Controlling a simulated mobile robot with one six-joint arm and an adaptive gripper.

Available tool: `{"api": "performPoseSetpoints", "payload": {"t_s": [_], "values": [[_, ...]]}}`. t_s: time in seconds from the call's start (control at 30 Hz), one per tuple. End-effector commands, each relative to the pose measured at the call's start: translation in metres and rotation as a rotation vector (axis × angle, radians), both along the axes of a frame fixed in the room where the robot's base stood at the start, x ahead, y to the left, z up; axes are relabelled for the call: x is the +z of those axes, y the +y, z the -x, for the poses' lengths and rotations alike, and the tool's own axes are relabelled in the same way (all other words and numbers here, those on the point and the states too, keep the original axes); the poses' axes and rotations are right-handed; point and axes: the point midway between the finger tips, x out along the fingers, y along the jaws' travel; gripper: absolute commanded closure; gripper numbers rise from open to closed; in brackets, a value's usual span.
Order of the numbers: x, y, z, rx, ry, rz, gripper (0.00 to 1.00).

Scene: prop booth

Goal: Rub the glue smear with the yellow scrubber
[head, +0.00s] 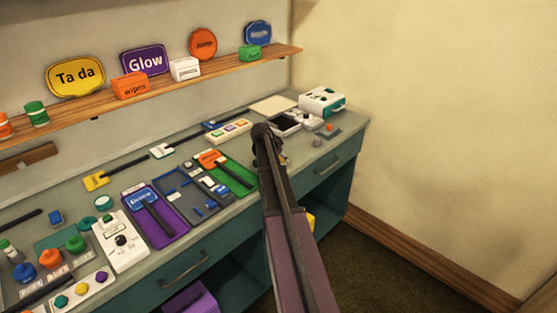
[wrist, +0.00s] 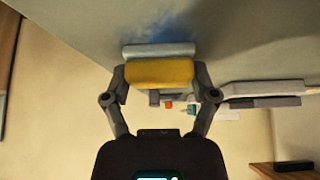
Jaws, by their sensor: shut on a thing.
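My gripper (wrist: 160,80) is shut on the yellow scrubber (wrist: 160,73), with one finger on each side of it in the wrist view. A pale grey strip (wrist: 158,50) lies along the scrubber's far edge, towards the grey surface. A blurry blue smear (wrist: 165,28) is on that grey surface, just beyond the strip. I cannot tell whether the scrubber touches the surface. In the head view my arm reaches over the counter's front edge and hides most of the gripper and the scrubber; the smear does not show there.
The counter (head: 232,210) holds a green tray (head: 238,183), a purple tray (head: 165,225) and a white box with teal trim (head: 322,101) at its far end. A wooden shelf (head: 160,98) with signs runs above. Open floor (head: 400,280) lies to the right.

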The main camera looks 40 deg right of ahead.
Motion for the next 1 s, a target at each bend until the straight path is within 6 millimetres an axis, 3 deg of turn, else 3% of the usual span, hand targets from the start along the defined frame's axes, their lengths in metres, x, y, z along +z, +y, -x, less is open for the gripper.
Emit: {"api": "performPoseSetpoints", "payload": {"t_s": [0.2,0.73,1.0], "values": [[-0.001,-0.012,-0.002,0.000,0.000,0.000,0.69],[-0.001,-0.016,-0.002,0.000,0.000,0.000,0.69],[0.000,-0.032,-0.004,-0.001,-0.001,0.000,0.69]]}}
